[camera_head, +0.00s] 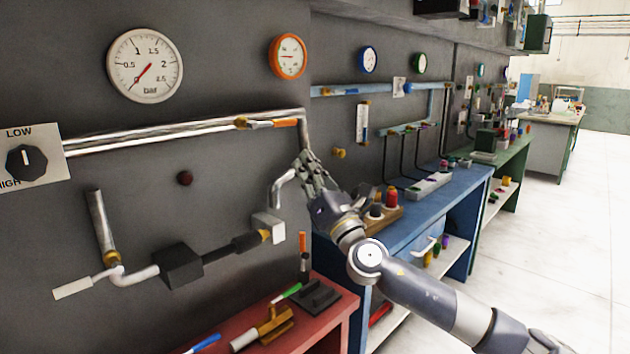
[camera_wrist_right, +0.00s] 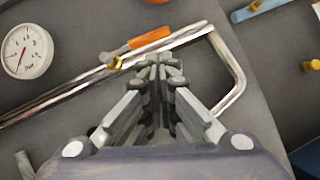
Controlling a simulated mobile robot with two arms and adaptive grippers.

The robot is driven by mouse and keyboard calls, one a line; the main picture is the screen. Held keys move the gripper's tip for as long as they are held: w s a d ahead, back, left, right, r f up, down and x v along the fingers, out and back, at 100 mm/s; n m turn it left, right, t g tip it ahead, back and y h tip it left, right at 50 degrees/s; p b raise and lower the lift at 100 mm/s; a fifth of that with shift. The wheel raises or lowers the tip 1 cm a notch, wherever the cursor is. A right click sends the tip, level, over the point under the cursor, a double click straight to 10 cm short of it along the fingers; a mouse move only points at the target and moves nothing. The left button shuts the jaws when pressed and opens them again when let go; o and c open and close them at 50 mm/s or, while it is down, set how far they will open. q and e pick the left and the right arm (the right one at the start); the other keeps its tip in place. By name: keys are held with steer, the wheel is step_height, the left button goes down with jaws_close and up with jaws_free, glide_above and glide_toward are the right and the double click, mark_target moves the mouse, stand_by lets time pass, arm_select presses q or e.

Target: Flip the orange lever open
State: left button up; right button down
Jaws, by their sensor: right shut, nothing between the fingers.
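The orange lever (camera_head: 285,123) lies along the upper silver pipe on the grey wall, with its brass fitting (camera_head: 241,122) at its left end. In the right wrist view the lever (camera_wrist_right: 150,39) and the brass fitting (camera_wrist_right: 115,63) are just beyond my fingertips, slightly to the left. My right gripper (camera_head: 306,162) is below the lever's right end in the head view. In the right wrist view the gripper (camera_wrist_right: 158,66) is shut and empty, with its fingers together. It appears apart from the lever. My left gripper is not in view.
A pressure gauge (camera_head: 145,66) and an orange-rimmed gauge (camera_head: 288,56) are on the wall above. The pipe (camera_head: 180,133) bends down beside my gripper. Lower pipework with a black block (camera_head: 178,266) sticks out. A red bench (camera_head: 325,322) and a blue bench (camera_head: 425,230) stand below.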

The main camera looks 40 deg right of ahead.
steer(key=shift+v, duration=2)
